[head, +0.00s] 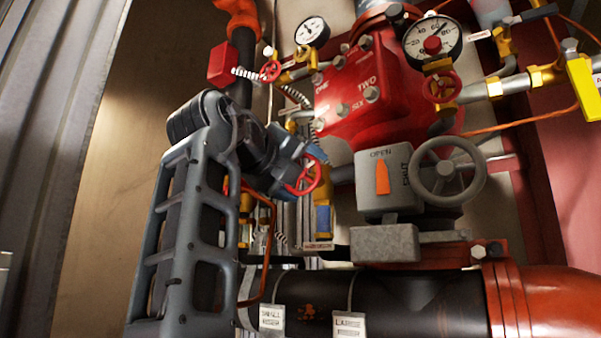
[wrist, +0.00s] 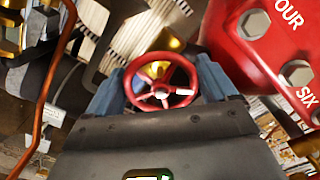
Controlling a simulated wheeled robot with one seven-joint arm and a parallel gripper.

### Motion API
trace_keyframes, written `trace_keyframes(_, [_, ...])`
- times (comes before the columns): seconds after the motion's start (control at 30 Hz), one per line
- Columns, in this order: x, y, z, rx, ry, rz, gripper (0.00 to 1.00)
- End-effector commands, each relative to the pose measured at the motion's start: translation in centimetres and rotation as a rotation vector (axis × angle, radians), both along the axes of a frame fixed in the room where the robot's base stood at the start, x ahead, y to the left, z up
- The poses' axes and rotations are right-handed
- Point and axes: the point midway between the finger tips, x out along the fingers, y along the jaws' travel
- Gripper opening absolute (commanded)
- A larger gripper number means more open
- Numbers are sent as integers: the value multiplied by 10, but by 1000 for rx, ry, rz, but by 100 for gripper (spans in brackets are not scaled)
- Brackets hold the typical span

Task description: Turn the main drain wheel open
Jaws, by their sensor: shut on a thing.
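A small red handwheel (head: 317,180) shows in the head view, left of the grey indicator box. It also shows face-on in the wrist view (wrist: 162,94), with a red rim, spokes and a pale hub. My gripper (head: 307,161) is at this wheel. In the wrist view, the two blue-grey fingers of my gripper (wrist: 162,82) stand on its left and right sides, shut on its rim. Part of the wheel is hidden by my gripper in the head view. I cannot read a label naming this wheel.
A red valve body (head: 345,95) stands close right of my gripper. A grey box (head: 390,165) with an orange pointer near "OPEN" and a larger grey handwheel (head: 447,191) are further right. Another red wheel (head: 271,70) is above. A copper tube (wrist: 43,110) runs left. A black pipe (head: 400,295) lies below.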

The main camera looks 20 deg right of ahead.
Motion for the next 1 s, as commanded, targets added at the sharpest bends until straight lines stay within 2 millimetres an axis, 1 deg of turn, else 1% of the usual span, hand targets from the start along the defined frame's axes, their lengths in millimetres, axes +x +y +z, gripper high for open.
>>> trace_keyframes(1.0, [1,2,-4,-569,782,2,55])
